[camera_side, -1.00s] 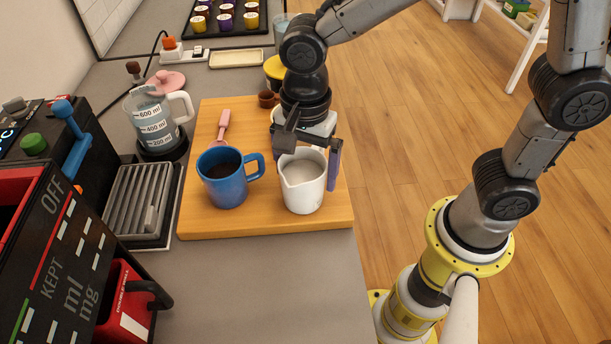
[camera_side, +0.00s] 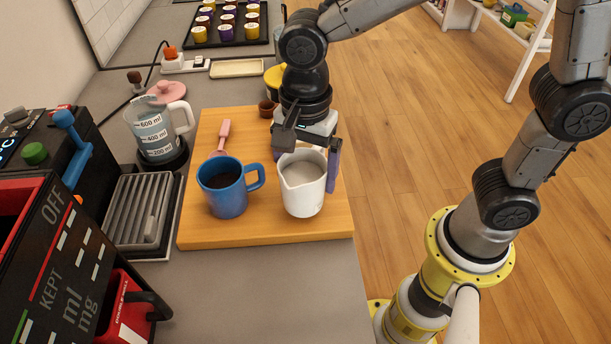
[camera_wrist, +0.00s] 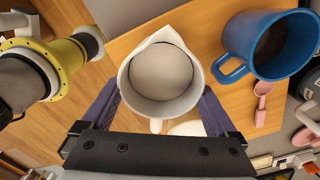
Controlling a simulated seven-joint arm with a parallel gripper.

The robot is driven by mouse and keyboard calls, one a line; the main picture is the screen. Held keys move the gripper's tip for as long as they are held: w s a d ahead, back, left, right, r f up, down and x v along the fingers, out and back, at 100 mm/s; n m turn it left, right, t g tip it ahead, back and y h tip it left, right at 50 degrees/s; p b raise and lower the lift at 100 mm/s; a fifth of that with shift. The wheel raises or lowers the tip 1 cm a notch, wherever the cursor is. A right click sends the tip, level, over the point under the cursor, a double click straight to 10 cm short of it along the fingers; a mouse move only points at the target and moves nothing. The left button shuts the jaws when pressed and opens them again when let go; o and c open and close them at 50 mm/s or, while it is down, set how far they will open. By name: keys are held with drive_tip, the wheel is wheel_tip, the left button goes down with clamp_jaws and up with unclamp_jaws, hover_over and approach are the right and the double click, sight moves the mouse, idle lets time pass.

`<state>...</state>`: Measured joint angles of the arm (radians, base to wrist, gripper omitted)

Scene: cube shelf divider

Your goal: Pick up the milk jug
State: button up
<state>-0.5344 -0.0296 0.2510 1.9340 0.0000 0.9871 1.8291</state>
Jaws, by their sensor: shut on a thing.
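The milk jug (camera_side: 303,189) is white with a pouring lip and holds white milk. It is over the right part of the wooden board, and I cannot tell whether it touches the board. In the wrist view the milk jug (camera_wrist: 162,78) sits between the two purple fingers, its handle toward my wrist. My gripper (camera_side: 309,160) comes from behind the jug and is shut on it; in the wrist view my gripper (camera_wrist: 157,108) has a finger on each side. The jug is about upright.
A blue mug (camera_side: 226,190) of dark coffee stands just left of the jug. The wooden board (camera_side: 270,232) also bears a pink scoop (camera_side: 221,136) and a small brown cup (camera_side: 267,108). A measuring jug (camera_side: 158,130), a drip grate (camera_side: 138,212) and a coffee machine (camera_side: 60,250) stand to the left.

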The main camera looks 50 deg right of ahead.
drive_tip(key=s+d+r, duration=0.7)
drive_tip(key=s+r, duration=0.4)
drive_tip(key=s, duration=0.1)
idle(0.5)
drive_tip(key=w+a+r+n, duration=0.1)
drive_tip(key=w+a+r, duration=0.1)
drive_tip(key=w, duration=0.5)
drive_tip(key=w+a+r, duration=0.3)
drive_tip(key=w, duration=0.4)
drive_tip(key=w+d+f+m, duration=0.1)
drive_tip(key=w+f, duration=0.3)
drive_tip(key=w, duration=0.2)
drive_tip(key=w+d+f, duration=0.1)
drive_tip(key=w+f, duration=0.2)
drive_tip(key=w, duration=0.4)
drive_tip(key=a+h, duration=0.1)
drive_tip(key=h, duration=0.1)
drive_tip(key=s+a+t+h, duration=0.1)
drive_tip(key=a, duration=0.1)
drive_tip(key=a+f+h, duration=0.1)
drive_tip(key=h, duration=0.1)
drive_tip(key=shift+s+a+f+t+h, duration=0.1)
drive_tip(key=shift+s+a+t+h, duration=0.15)
drive_tip(key=shift+a+t+h, duration=0.05)
